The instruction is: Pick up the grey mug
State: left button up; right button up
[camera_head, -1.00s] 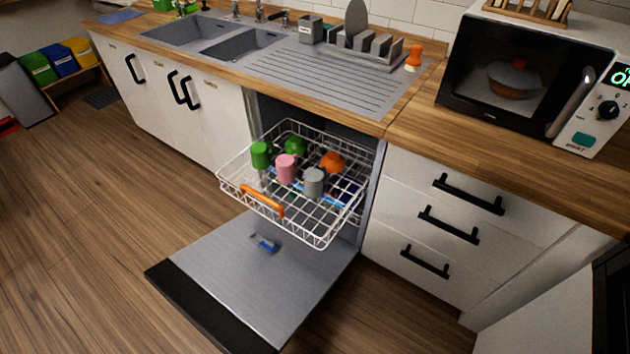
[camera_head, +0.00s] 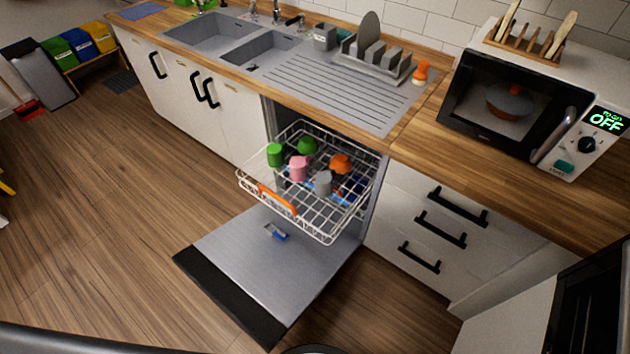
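The grey mug (camera_head: 324,182) stands in the pulled-out upper rack (camera_head: 262,187) of the open dishwasher, near the rack's front right. It seems to be upside down, though it is small in view. A pink mug (camera_head: 298,168) is just left of it, and an orange cup (camera_head: 341,163) is behind it to the right. A green mug (camera_head: 275,155) and a green bowl-like piece (camera_head: 307,146) are further left and back. Neither of my grippers shows in the head view.
The dishwasher door (camera_head: 262,262) lies open, low over the floor, with a blue tablet-like piece (camera_head: 277,232) on it. Drawers with black handles (camera_head: 441,231) are on the right. A microwave (camera_head: 515,95) stands on the wooden counter. The floor (camera_head: 120,215) at left is clear.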

aim_at(323, 182)
jog(key=u, duration=3.45)
jog(key=i, duration=3.05)
jog(key=z, duration=5.5)
jog(key=i, duration=1.65)
jog(key=z, duration=0.05)
